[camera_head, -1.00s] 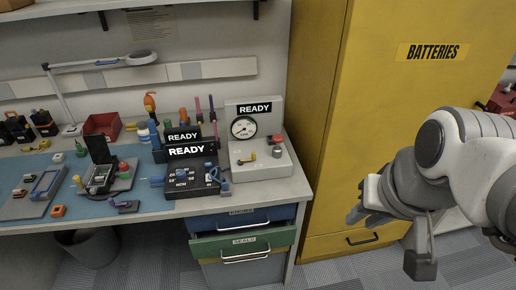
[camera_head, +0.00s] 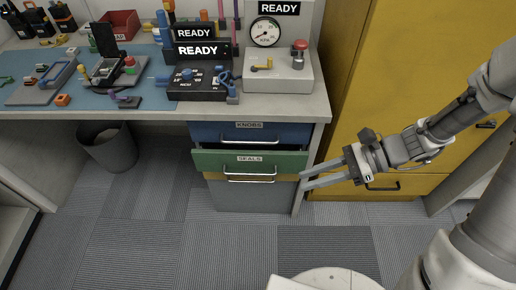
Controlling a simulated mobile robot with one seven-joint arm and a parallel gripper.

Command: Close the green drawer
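The green drawer (camera_head: 226,161), labelled SEALS, sticks out from the drawer stack under the bench, below the blue KNOBS drawer (camera_head: 222,132). Its dark inside shows as a narrow strip behind the green front. A silver handle (camera_head: 250,176) is on the lower part of its front. My gripper (camera_head: 303,180) is just right of the drawer's right end, pointing left. Its two fingers are apart with nothing visible between them. I cannot tell whether a fingertip touches the drawer.
A yellow cabinet (camera_head: 385,90) stands right of the bench behind my arm. A grey bin (camera_head: 108,145) is under the bench at left. Instruments, including a gauge unit (camera_head: 278,72), stand on the bench. The carpet floor (camera_head: 190,215) before the drawers is clear.

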